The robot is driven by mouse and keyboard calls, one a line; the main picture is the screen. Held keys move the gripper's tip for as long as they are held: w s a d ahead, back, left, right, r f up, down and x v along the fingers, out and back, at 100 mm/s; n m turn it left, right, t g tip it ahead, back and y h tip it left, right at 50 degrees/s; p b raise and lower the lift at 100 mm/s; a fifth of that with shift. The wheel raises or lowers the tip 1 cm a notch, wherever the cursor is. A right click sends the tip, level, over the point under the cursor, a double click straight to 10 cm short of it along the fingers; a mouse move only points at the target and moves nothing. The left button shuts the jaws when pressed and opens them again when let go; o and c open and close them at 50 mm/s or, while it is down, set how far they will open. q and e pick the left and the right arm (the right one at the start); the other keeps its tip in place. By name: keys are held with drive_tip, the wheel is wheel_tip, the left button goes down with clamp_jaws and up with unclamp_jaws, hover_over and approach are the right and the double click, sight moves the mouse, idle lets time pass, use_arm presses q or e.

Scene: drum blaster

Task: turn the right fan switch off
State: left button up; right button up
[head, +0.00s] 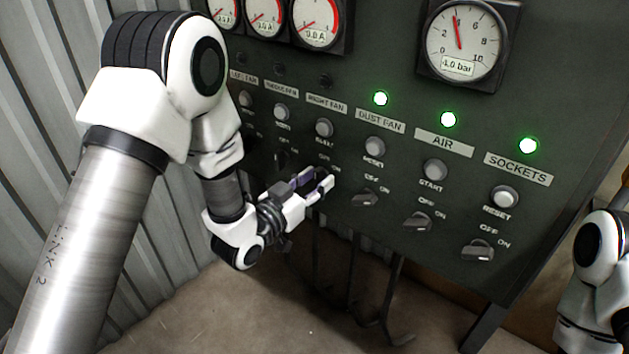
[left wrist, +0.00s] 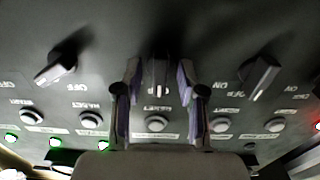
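The right fan switch is a dark knob (left wrist: 159,76) between the fingers of my left gripper in the left wrist view. It looks straight up and down there, unlike the slanted knobs beside it. My left gripper (head: 321,186) is at the panel under the RIGHT FAN label (head: 327,104), and its fingers hide most of the knob in the head view. In the left wrist view the two fingers (left wrist: 158,98) stand apart on either side of the knob, with gaps visible. The right fan lamp (head: 326,80) is dark. My right gripper is out of view.
The dust fan switch (head: 366,197) is just right of my gripper; the air (head: 418,221) and sockets (head: 478,249) switches are farther right. Green lamps are lit above these three. The middle fan switch (left wrist: 260,76) is on the other side. Cables hang below the panel.

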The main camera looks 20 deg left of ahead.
use_arm(q)
drive_tip(key=v, duration=0.7)
drive_tip(key=shift+s, duration=0.25)
drive_tip(key=shift+a, duration=0.1)
